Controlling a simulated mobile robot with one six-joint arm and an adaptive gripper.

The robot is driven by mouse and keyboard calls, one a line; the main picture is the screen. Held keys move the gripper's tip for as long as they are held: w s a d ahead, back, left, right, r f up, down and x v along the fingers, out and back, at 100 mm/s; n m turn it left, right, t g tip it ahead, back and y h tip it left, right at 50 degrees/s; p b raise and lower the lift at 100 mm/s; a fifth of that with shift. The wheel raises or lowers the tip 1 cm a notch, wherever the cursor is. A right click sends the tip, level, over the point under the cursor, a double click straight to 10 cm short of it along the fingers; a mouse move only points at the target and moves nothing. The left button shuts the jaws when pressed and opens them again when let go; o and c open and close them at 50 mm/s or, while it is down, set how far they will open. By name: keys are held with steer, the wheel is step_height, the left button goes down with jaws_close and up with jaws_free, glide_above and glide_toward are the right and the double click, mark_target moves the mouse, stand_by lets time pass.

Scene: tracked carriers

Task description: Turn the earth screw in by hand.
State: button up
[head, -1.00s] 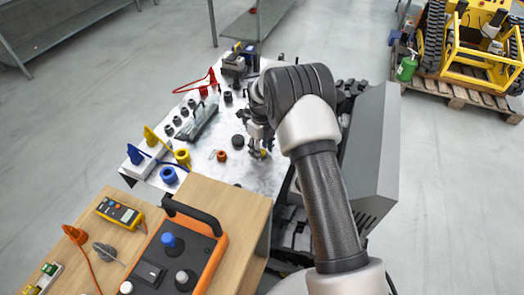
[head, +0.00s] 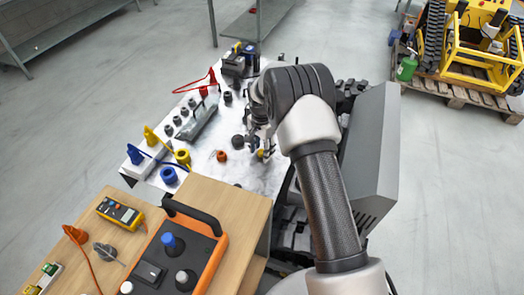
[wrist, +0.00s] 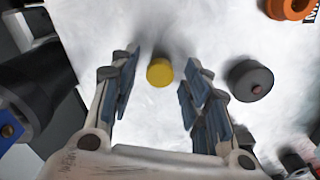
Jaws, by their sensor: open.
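The earth screw shows as a round yellow head (wrist: 160,71) on the pale plate in the wrist view. In the head view it is a small yellow spot (head: 261,154) just below my gripper (head: 262,145). In the wrist view my gripper (wrist: 162,82) is open, with one finger to each side of the yellow head and gaps between. It holds nothing. How deep the screw sits cannot be told, as its shaft is hidden.
A black round knob (wrist: 250,81) stands close to the right finger. An orange ring-shaped part (wrist: 290,8) lies at the upper right. A dark cylinder (wrist: 30,95) is at the left. In the head view, yellow and blue sockets (head: 169,175) stand further left on the plate.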

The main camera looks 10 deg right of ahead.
steer(key=n, duration=0.5)
steer(key=shift+n, duration=0.3)
steer(key=n, duration=0.4)
steer(key=shift+n, duration=0.3)
steer(key=shift+c, duration=0.5)
steer(key=c, duration=0.8)
steer(key=m, duration=1)
